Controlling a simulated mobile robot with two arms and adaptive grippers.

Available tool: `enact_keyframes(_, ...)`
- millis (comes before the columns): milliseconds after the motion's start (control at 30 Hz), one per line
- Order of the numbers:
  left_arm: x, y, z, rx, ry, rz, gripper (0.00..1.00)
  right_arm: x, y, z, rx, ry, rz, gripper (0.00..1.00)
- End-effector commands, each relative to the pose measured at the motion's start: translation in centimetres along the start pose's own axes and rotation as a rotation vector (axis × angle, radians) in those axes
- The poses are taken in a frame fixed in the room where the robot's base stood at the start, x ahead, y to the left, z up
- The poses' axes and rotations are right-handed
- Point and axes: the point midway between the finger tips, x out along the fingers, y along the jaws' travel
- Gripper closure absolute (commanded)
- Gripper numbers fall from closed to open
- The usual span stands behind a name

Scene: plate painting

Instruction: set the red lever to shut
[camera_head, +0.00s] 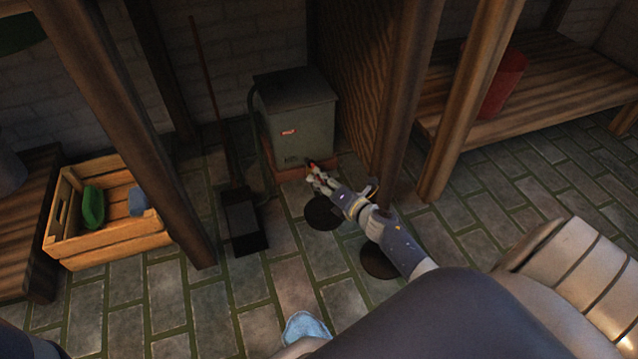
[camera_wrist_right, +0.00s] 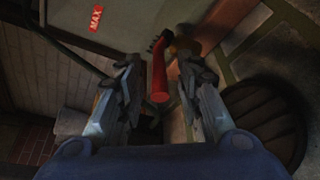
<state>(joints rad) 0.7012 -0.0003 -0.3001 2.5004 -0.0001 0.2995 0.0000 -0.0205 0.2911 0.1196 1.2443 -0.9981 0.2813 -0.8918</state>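The red lever (camera_wrist_right: 159,78) shows in the right wrist view, on a small brass-coloured fitting (camera_wrist_right: 184,48) beside the grey-green tank. Its rounded free end points toward my right gripper. My right gripper (camera_wrist_right: 165,110) is open, with one finger on each side of the lever's end; contact cannot be told. In the head view my right gripper (camera_head: 318,181) is low at the front of the tank (camera_head: 298,112) and mostly covers the lever. My left gripper is not in view.
A wooden crate (camera_head: 110,243) with green and blue items stands at the left. A dustpan (camera_head: 243,222) lies left of the tank. Wooden posts (camera_head: 466,95) stand on both sides. A red bucket (camera_head: 502,82) sits on the right bench. Dark round discs (camera_head: 323,213) lie under my right arm.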

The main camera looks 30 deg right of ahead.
Motion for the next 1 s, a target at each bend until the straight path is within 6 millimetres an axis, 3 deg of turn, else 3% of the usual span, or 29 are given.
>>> enact_keyframes(133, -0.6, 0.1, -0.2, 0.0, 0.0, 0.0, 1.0, 1.2, -0.1, -0.1, 0.0, 0.0, 0.0, 0.67)
enact_keyframes(433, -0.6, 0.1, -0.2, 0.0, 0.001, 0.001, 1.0, 1.5, 0.1, 0.0, 0.001, 0.0, 0.0, 0.67)
enact_keyframes(467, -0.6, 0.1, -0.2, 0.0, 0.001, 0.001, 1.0, 1.5, 0.1, 0.0, 0.001, 0.0, 0.0, 0.69)
enact_keyframes(600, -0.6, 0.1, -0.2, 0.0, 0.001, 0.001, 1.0, 1.4, 0.1, 0.0, 0.001, 0.0, 0.0, 1.0)
enact_keyframes(1000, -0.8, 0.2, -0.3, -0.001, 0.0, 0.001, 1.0, 1.9, 0.0, 0.2, 0.006, -0.017, -0.01, 1.0)
